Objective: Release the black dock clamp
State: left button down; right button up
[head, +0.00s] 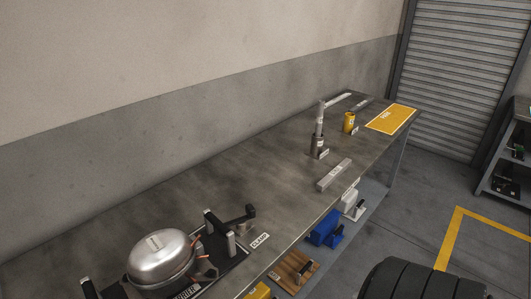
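The black dock (234,258) lies on the workbench at the lower left of the head view. A rounded silver compressor (160,260) with copper-coloured tubes sits in it. The black clamp (236,218) is at the dock's far right corner, with an upright post and an arm reaching right to a dark knob. A white label reading CLAMP (259,241) lies beside it. I cannot tell from this view whether the clamp is locked. Neither of my grippers shows in the head view.
The mid-bench is clear.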

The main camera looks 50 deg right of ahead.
aim_at(250, 210)
jog(key=z, duration=1.3)
jog(key=i+l, duration=0.15)
jog(key=l, duration=0.15)
jog(key=i+l, duration=0.2)
jog(key=i+l+u, duration=0.1)
jog(key=l, duration=0.3)
jog(key=i+l, duration=0.25)
jog(key=l, duration=0.1)
